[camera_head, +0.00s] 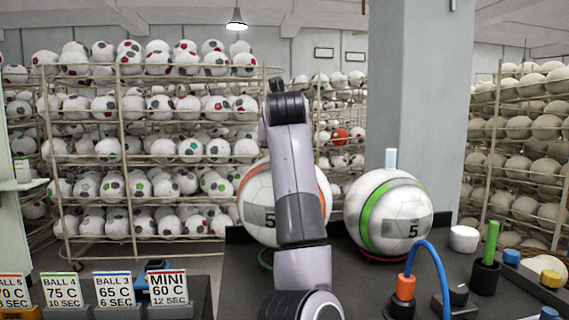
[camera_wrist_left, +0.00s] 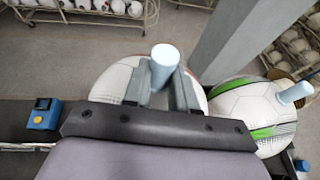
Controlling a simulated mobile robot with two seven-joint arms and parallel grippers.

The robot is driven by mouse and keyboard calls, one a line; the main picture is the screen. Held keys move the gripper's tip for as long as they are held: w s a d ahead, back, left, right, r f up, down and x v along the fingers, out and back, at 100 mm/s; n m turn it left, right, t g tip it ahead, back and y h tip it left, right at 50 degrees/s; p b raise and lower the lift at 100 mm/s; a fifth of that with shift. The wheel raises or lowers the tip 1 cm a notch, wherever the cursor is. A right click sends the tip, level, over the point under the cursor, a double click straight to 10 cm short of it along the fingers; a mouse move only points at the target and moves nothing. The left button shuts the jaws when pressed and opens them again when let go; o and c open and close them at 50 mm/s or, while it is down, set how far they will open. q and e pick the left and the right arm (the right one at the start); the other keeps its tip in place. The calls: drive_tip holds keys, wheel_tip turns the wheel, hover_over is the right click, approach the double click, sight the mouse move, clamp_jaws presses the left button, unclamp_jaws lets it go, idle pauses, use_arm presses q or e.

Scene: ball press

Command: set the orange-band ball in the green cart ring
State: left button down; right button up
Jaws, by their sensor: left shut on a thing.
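The orange-band ball (camera_head: 256,208) is white with an orange stripe and a "5". It stands behind my left arm in the head view, which hides its middle. In the left wrist view my left gripper (camera_wrist_left: 166,82) is shut on the pale blue peg (camera_wrist_left: 164,60) on top of the ball (camera_wrist_left: 113,80). The gripper itself is hidden in the head view. My right gripper is not in view.
A green-band ball (camera_head: 400,214) with its own blue peg sits on a red ring (camera_head: 372,257) close on the right. A grey pillar (camera_head: 412,90) rises behind. A blue hose (camera_head: 433,262) and a green stick (camera_head: 491,242) stand front right. Signs (camera_head: 115,288) stand front left.

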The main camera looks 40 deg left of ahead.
use_arm(q)
wheel_tip(320, 180, down, 4)
drive_tip(key=shift+r, duration=0.2)
drive_tip(key=shift+f, duration=0.35)
drive_tip(key=c, duration=0.9)
unclamp_jaws()
drive_tip(key=shift+r, duration=0.15)
